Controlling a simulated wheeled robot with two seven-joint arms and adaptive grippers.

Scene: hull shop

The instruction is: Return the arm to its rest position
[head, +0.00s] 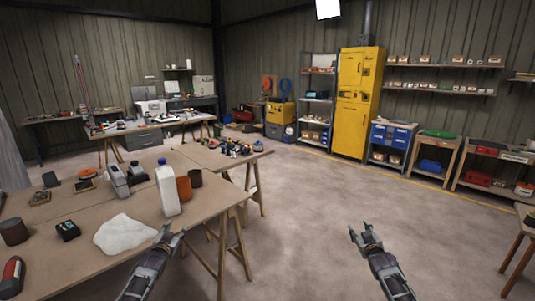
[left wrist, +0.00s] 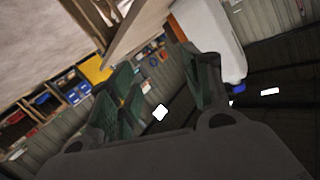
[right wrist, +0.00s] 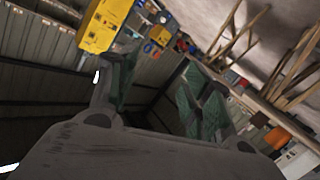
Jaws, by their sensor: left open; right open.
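My left gripper (head: 169,239) is in the head view at the right edge of the near table, close to a white cloth or paper. Its two fingers stand apart in the left wrist view (left wrist: 160,95), with nothing between them. My right gripper (head: 364,233) is in the head view over open floor, away from any table. Its fingers are also spread and empty in the right wrist view (right wrist: 160,95). A white bottle (head: 167,190) with a blue cap stands on the table just beyond my left gripper.
The near table (head: 90,204) also holds a crumpled white cloth (head: 123,234), an orange cup (head: 184,188), a dark brown cup (head: 195,178) and other small items. The floor (head: 300,200) in the middle is clear. A yellow cabinet (head: 352,130) and workbenches line the back and right.

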